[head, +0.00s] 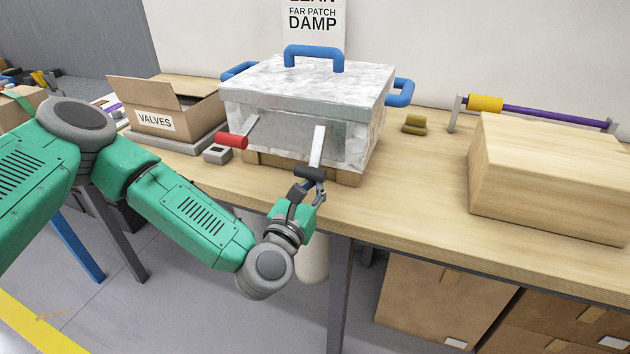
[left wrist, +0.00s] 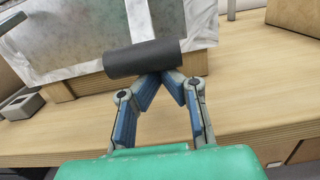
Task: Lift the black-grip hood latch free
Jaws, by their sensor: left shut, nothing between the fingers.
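The black-grip hood latch (head: 317,148) is a pale metal strip hanging down the front of the marbled grey-white hood (head: 290,108). Its black cylindrical grip (head: 309,173) sticks out at the lower end and also shows in the left wrist view (left wrist: 142,59). My left gripper (head: 311,188) is at the black grip, with its fingers shut and empty. In the left wrist view the fingertips (left wrist: 160,76) meet just below the grip, partly hidden by it. I cannot tell whether they touch it. My right gripper is not in view.
A second latch with a red grip (head: 231,141) sits to the left on the hood. A small grey block (head: 217,154) and a VALVES carton (head: 165,108) stand left. A wooden block (head: 545,180) stands right. Bare bench top (head: 420,190) lies between hood and block.

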